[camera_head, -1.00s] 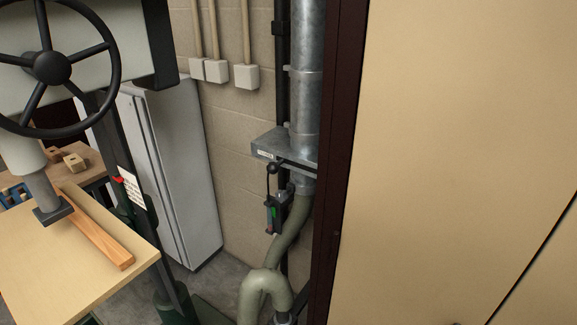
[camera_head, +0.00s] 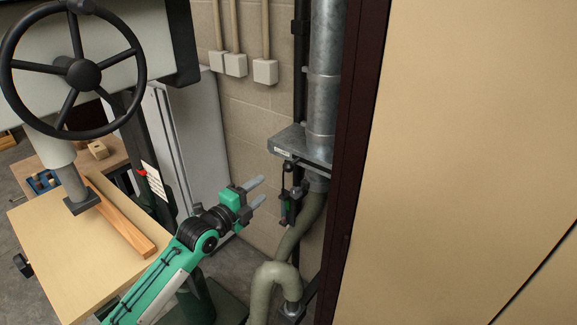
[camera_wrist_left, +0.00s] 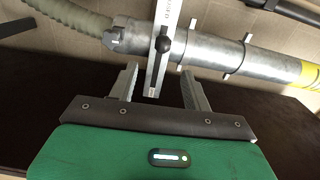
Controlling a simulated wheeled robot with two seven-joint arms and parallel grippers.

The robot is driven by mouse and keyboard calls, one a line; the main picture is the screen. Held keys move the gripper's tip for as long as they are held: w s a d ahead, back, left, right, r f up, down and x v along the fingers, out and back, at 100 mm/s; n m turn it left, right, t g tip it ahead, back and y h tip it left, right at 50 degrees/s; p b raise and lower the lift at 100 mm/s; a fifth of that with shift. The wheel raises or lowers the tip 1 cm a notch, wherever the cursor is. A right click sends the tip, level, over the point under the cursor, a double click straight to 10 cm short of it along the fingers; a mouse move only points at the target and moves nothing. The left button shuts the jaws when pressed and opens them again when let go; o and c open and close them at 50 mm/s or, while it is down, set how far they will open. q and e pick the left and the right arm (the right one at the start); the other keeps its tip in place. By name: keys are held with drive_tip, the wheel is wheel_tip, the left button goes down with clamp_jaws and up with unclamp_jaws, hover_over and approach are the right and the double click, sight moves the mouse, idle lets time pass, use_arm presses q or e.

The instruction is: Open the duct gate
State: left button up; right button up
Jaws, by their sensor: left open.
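The duct gate is a flat grey metal box (camera_head: 300,147) across the vertical duct (camera_head: 325,95), beside the brown post. A dark knob (camera_head: 287,167) sits under its left front. In the left wrist view the gate (camera_wrist_left: 158,72) is a narrow metal plate across the duct, with a black ball knob (camera_wrist_left: 163,44) on it. My left gripper (camera_head: 260,191) is open and empty, left of and a little below the gate, with a gap to it. In the left wrist view its fingers (camera_wrist_left: 159,76) point at the gate, the plate showing between them. My right gripper is out of view.
A flexible hose (camera_head: 305,222) curves below the duct. A press with a black handwheel (camera_head: 84,74) and a wooden table (camera_head: 60,235) stands at the left. A brown post (camera_head: 352,170) and large tan panel (camera_head: 465,150) close off the right.

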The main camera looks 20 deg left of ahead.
sight(285, 169)
use_arm(q)
drive_tip(key=p+x, duration=0.4)
drive_tip(key=x, duration=0.9)
drive_tip(key=shift+w+d+r, duration=0.1)
drive_tip(key=shift+w+r, duration=0.1)
drive_tip(key=shift+w, duration=0.15)
